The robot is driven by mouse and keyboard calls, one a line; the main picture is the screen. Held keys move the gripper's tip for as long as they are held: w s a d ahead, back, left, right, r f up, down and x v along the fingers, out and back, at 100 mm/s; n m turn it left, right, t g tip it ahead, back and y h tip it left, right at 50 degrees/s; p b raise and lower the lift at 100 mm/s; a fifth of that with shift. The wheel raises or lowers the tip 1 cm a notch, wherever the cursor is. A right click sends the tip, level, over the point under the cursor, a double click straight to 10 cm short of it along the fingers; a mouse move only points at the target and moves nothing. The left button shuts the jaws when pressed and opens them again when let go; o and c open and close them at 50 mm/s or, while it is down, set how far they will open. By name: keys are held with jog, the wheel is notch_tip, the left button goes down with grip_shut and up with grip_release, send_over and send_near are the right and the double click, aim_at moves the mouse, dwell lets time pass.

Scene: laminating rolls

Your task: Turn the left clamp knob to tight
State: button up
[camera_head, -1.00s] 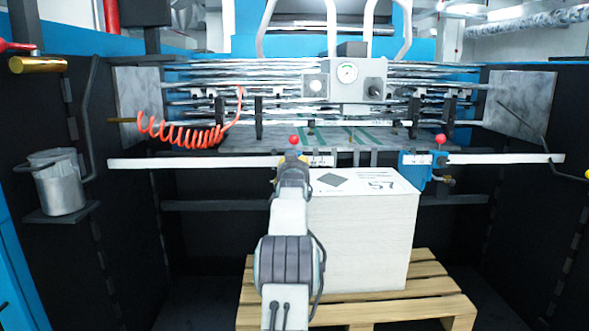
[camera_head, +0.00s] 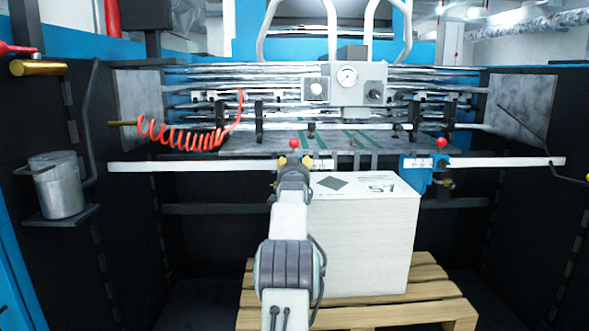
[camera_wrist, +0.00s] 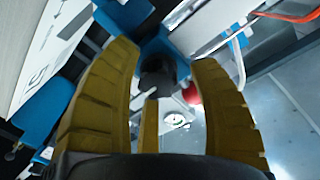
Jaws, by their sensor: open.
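The left clamp is mostly hidden behind my gripper in the head view, where its red ball (camera_head: 294,143) shows just above the fingers. In the wrist view its blue body (camera_wrist: 165,45) carries a dark round knob (camera_wrist: 157,78), with the red ball (camera_wrist: 192,92) beside it. My gripper (camera_head: 293,161) is open at the clamp, its yellow fingers spread. In the wrist view the knob lies between the spread fingers of my gripper (camera_wrist: 163,58), with gaps seen on both sides. I cannot tell how deep it sits between them.
A white bar (camera_head: 210,164) crosses behind my gripper. The right clamp (camera_head: 413,170), blue with a red ball, sits farther right on it. A tall white stack (camera_head: 360,240) on a wooden pallet (camera_head: 430,305) stands close right of my arm. A coiled orange hose (camera_head: 180,135) hangs upper left.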

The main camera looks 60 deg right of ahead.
jog(key=shift+a, duration=0.15)
jog(key=v, duration=1.1)
jog(key=shift+s+a, duration=0.25)
jog(key=shift+a, duration=0.1)
dwell(0.3)
jog(key=shift+w, duration=0.1)
